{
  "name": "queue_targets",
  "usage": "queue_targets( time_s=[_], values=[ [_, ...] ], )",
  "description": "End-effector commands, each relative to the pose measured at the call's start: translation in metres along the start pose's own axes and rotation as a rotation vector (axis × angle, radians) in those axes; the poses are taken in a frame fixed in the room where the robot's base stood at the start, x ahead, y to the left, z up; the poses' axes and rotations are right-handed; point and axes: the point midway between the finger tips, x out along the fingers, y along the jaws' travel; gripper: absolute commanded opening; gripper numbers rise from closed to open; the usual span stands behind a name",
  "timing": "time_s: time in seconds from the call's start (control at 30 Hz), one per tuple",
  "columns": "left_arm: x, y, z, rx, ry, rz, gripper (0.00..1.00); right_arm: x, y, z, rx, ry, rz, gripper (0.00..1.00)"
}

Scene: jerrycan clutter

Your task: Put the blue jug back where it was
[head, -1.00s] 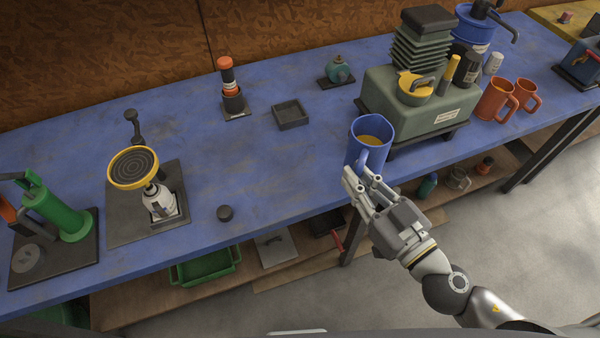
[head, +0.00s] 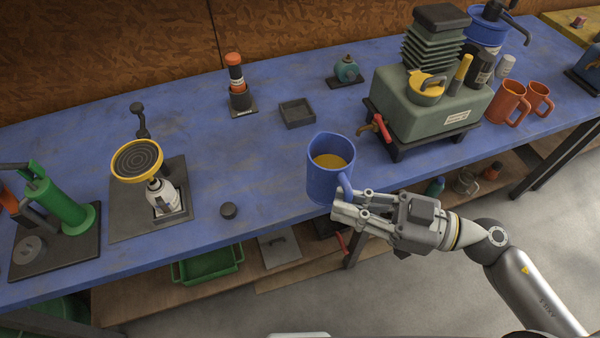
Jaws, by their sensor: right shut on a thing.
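The blue jug (head: 324,184) holds an amber liquid and looks upright, near the front edge of the blue bench. Its handle faces right, towards my right gripper (head: 342,205). My right gripper is shut on the jug's handle, with the arm coming in from the lower right. I cannot tell whether the jug's base touches the bench or is a little above it. My left gripper is not in view.
The green-grey jerrycan (head: 425,105) with a red tap (head: 377,128) stands right of the jug. Orange mugs (head: 508,103) stand farther right.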

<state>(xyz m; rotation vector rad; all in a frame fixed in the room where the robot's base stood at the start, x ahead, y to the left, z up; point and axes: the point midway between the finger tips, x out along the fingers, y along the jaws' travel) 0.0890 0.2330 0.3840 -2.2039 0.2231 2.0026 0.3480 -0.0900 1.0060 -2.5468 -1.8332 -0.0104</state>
Motion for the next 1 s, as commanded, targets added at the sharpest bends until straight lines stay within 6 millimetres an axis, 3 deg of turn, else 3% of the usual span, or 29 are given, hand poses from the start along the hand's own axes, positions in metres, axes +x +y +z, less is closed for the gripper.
queue_targets(
  time_s=[0.17, 0.37, 0.57, 0.7, 1.0],
  values=[
    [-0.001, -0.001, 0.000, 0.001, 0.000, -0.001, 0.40, 0.005, 0.006, 0.003, -0.003, 0.005, -0.026, 0.00],
    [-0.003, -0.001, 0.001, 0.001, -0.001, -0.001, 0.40, 0.030, 0.037, 0.018, -0.002, 0.007, -0.027, 0.00],
    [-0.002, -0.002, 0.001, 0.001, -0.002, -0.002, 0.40, 0.059, 0.073, 0.041, 0.001, 0.006, -0.026, 0.00],
    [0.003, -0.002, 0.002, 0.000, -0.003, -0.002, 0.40, 0.071, 0.087, 0.069, 0.002, 0.004, -0.025, 0.00],
    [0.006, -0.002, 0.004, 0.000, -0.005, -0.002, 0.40, 0.083, 0.103, 0.094, -0.001, 0.002, -0.026, 0.00]
  ],
)
